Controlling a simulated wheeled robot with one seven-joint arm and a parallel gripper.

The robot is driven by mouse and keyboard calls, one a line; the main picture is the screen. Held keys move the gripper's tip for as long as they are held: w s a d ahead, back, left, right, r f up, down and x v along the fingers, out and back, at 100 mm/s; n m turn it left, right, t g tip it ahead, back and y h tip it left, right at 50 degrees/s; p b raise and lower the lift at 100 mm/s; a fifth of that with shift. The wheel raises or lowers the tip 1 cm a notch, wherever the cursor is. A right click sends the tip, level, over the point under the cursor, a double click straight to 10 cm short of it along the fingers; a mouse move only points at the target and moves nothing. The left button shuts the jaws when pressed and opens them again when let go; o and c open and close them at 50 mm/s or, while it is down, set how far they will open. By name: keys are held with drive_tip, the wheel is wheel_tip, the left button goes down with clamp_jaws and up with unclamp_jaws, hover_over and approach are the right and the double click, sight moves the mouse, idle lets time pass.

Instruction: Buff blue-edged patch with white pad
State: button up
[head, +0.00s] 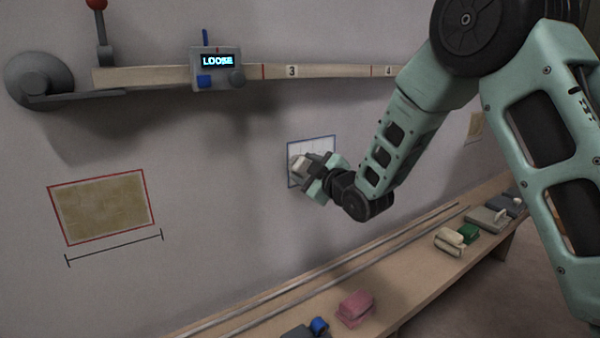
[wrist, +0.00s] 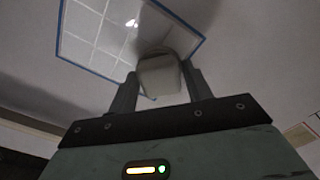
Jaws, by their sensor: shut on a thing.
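The blue-edged patch (head: 323,146) is on the wall near the middle of the head view. It looks pale and shiny, with a light grid inside its blue border. It also shows at the top of the wrist view (wrist: 98,30). My gripper (head: 311,172) is in front of the patch's lower left part. In the wrist view, its fingers (wrist: 160,88) are shut on a pale whitish pad (wrist: 160,76). The pad overlaps the patch's lower edge in that view. I cannot tell whether the pad touches the wall.
A red-edged brownish patch (head: 103,206) is on the wall at left. A wooden strip (head: 330,71) carries a box (head: 217,68) reading "LOOSE". A bench (head: 400,275) below holds a pink block (head: 355,308), a green block (head: 468,232), a cream block (head: 449,241) and long rods.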

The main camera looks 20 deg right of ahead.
drive_tip(key=shift+w+d+b, duration=0.3)
drive_tip(key=shift+d+b, duration=0.05)
drive_tip(key=shift+d, duration=0.6)
drive_tip(key=shift+s+a+b, duration=0.3)
drive_tip(key=shift+a+b, duration=0.05)
drive_tip(key=shift+a, duration=0.65)
drive_tip(key=shift+s+a+b, duration=0.3)
drive_tip(key=shift+a+b, duration=0.05)
drive_tip(key=shift+a, duration=0.6)
drive_tip(key=shift+o, duration=1.2)
drive_tip(key=shift+c, duration=1.2)
drive_tip(key=shift+s, duration=0.1)
drive_tip(key=shift+s+d+b, duration=0.2)
drive_tip(key=shift+s+b, duration=0.1)
drive_tip(key=shift+s, duration=0.2)
